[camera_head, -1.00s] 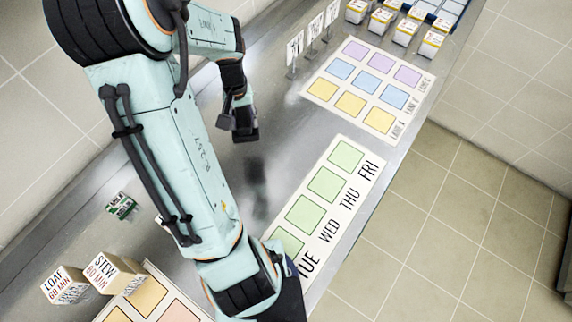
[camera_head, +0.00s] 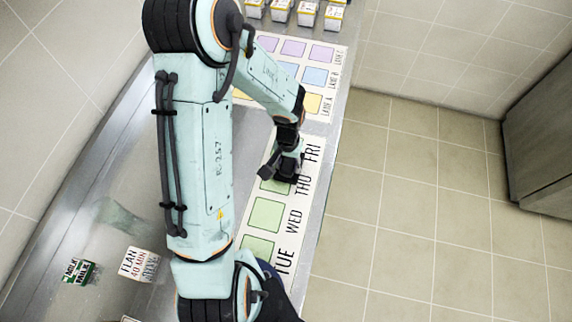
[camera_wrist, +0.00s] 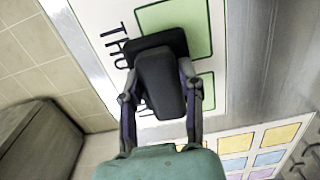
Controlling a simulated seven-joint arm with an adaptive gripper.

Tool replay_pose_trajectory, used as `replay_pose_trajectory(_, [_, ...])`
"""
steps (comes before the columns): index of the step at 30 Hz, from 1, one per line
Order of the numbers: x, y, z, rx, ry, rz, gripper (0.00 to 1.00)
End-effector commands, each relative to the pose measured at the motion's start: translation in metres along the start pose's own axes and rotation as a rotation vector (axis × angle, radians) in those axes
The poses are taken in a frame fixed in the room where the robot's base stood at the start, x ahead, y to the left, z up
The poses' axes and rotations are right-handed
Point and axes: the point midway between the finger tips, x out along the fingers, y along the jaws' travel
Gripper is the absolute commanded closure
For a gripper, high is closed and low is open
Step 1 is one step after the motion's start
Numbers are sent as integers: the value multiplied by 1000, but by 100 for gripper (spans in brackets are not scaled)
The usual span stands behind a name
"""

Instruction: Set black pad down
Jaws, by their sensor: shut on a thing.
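My gripper (camera_wrist: 160,85) is shut on a dark, flat-edged block, which I take to be the black pad (camera_wrist: 143,47). In the wrist view its edge shows beyond the near dark finger, which hides much of it. It is over the day strip, by the word THU and partly over a green square (camera_wrist: 178,24). In the head view my gripper (camera_head: 283,170) is over the THU square of the day strip (camera_head: 252,218). The pad cannot be told clearly from the dark fingers there, and I cannot tell whether it touches the strip.
The green WED square (camera_head: 266,214) and TUE square (camera_head: 258,248) are bare. A mat of coloured squares (camera_head: 341,82) lies beyond, with several small boxes (camera_head: 307,13) behind it. A FLAN box (camera_head: 139,264) and a green-black MILK item (camera_head: 78,272) stand lower left. The counter's right edge drops to tiled floor.

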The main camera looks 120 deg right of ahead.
Motion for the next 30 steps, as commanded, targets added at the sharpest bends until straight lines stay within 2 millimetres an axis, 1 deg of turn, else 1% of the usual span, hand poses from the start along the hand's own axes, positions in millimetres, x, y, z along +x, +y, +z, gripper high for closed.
replay_pose_trajectory(1, [8, 0, 1, 0, -3, 0, 100])
replay_pose_trajectory(4, [17, 0, 0, 0, -1, 0, 100])
replay_pose_trajectory(15, [20, 0, 0, -1, 0, -1, 100])
replay_pose_trajectory(16, [20, -1, 0, -1, 0, -1, 55])
replay_pose_trajectory(18, [20, -1, 0, -1, 1, -1, 38])
replay_pose_trajectory(26, [19, -1, 0, -1, 1, -1, 38])
replay_pose_trajectory(29, [16, -1, 0, -1, 2, -1, 38])
replay_pose_trajectory(30, [11, -1, -1, -2, 4, -1, 38])
